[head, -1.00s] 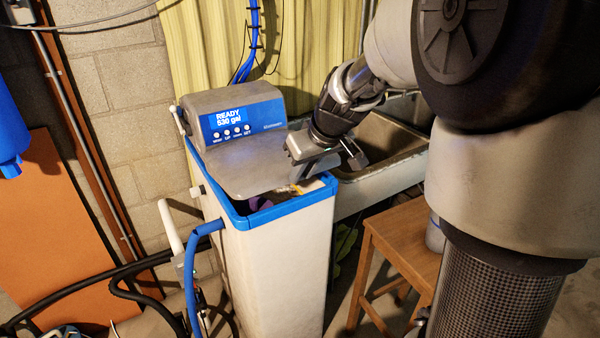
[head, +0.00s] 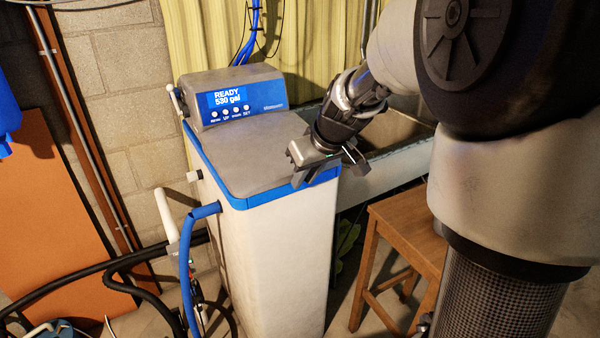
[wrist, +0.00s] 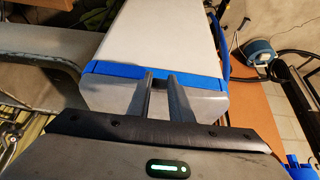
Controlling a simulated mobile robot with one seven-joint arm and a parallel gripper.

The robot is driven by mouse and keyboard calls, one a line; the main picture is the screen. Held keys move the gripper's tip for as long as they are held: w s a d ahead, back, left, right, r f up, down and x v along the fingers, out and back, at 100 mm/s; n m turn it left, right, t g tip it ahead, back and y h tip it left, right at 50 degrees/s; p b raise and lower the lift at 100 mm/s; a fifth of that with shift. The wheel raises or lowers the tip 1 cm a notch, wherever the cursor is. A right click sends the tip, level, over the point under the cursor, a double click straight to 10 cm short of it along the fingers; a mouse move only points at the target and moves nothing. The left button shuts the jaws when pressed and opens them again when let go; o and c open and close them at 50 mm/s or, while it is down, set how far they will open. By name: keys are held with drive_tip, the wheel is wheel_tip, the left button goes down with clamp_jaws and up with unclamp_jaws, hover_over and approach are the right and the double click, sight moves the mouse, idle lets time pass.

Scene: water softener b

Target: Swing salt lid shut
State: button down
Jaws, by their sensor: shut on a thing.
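The salt lid (head: 250,152) is a grey panel lying flat and flush over the top of the white water softener cabinet (head: 270,255), inside its blue rim (head: 262,199). The opening beneath it is hidden. My gripper (head: 298,181) is at the lid's front right edge, by the blue rim. In the wrist view my gripper's fingers (wrist: 160,80) are close together at the lid's edge (wrist: 110,100), shut on it. The exact contact between the fingertips is hard to see.
The control head (head: 232,97) with its lit display stands behind the lid. A sink (head: 395,137) is behind and right of the cabinet, and a wooden stool (head: 410,228) stands to the right. A blue hose (head: 186,270) and black hoses run at left.

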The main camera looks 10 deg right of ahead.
drive_tip(key=c, duration=1.9)
unclamp_jaws()
drive_tip(key=shift+s+d+f, duration=0.15)
drive_tip(key=shift+s+f, duration=0.2)
drive_tip(key=shift+f, duration=0.3)
drive_tip(key=o, duration=0.3)
drive_tip(key=shift+w+g, duration=0.15)
drive_tip(key=shift+g, duration=0.15)
drive_tip(key=shift+w+r, duration=0.1)
drive_tip(key=shift+r, duration=0.1)
